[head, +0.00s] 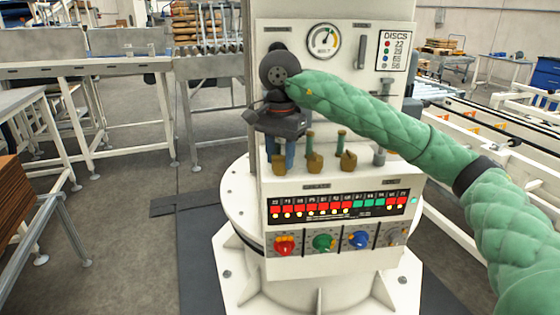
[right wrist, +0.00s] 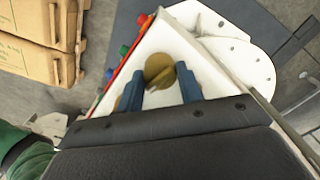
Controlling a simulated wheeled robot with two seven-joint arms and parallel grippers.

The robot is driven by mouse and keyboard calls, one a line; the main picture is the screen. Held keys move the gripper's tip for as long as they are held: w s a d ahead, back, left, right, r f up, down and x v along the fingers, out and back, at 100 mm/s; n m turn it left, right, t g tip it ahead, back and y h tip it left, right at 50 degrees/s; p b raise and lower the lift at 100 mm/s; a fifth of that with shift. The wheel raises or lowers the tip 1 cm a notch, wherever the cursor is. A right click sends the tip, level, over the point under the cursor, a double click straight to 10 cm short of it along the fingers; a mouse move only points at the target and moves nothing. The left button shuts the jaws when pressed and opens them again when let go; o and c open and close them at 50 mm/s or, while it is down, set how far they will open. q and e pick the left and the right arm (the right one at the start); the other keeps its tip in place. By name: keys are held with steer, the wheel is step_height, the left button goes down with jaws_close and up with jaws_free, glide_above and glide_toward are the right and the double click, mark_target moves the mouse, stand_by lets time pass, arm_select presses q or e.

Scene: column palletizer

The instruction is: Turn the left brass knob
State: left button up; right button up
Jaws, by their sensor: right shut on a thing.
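Three brass knobs stand in a row on the sloped shelf of the white control column (head: 380,255): the left brass knob (head: 278,165), a middle one (head: 314,163) and a right one (head: 348,160). My right gripper (head: 280,150) reaches down over the left knob, its blue fingers on either side and shut on it. The right wrist view shows the left brass knob (right wrist: 158,68) between and beyond the two blue fingers (right wrist: 160,92); my dark gripper body hides the lower part of that view. The left knob's stem is hidden by the gripper. My left gripper is not in view.
Below the knobs is a panel of lit indicators (head: 340,206), with red (head: 284,245), green (head: 324,242) and blue (head: 360,240) dials underneath. A round gauge (head: 323,41) and a DISCS chart (head: 394,50) are on the back panel. Conveyors stand on both sides.

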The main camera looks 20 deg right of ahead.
steer(key=m+b, duration=0.1)
steer(key=m, duration=0.4)
steer(key=shift+m, duration=0.3)
steer(key=shift+m+b, duration=0.45)
steer(key=shift+m, duration=1.65)
steer(key=o, duration=1)
steer(key=shift+r, duration=0.1)
steer(key=shift+r+p, duration=0.3)
steer(key=shift+r, duration=3.5)
steer(key=shift+c, duration=0.2)
